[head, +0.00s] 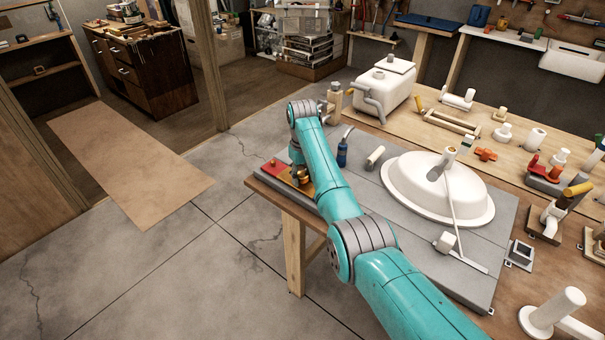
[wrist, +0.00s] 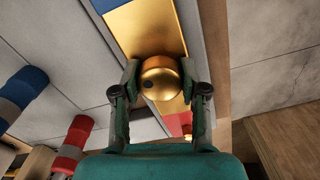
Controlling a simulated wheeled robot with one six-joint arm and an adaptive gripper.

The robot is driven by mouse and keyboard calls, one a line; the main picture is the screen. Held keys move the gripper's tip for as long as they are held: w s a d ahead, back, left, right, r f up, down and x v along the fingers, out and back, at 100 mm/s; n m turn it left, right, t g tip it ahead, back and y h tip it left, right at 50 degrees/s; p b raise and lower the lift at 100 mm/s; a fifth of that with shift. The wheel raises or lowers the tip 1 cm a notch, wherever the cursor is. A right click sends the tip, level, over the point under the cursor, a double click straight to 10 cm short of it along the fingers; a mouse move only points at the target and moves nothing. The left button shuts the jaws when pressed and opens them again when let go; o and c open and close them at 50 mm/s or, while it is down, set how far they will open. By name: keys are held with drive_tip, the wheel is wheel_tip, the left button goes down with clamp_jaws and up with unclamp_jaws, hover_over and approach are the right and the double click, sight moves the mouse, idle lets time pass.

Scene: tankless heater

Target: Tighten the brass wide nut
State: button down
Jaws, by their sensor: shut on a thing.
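The brass wide nut (wrist: 160,76) shows in the wrist view as a rounded, shiny gold piece with a small dark hole. My gripper (wrist: 159,84) has one finger on each side of it and is shut on it. Behind the nut runs a gold-coloured strip (wrist: 141,24) with a blue end and a red end. In the head view the brass piece (head: 303,172) shows small beside my teal arm, near the bench's left corner. My arm hides part of it, and I cannot make out the fingers there. The nut's threads are not visible.
A red block (head: 272,167) lies at the bench's left edge. A blue-handled tool (head: 343,150), a white cylinder (head: 375,156) and a white basin (head: 437,188) are to the right of my arm on the grey mat (head: 398,245). Open concrete floor (head: 215,240) lies to the left.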

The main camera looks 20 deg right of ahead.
drive_tip(key=shift+f, duration=0.15)
drive_tip(key=m, duration=0.4)
drive_tip(key=shift+s, duration=0.1)
drive_tip(key=m, duration=0.4)
drive_tip(key=shift+f+m, duration=0.1)
drive_tip(key=shift+m, duration=0.3)
drive_tip(key=c, duration=0.8)
unclamp_jaws()
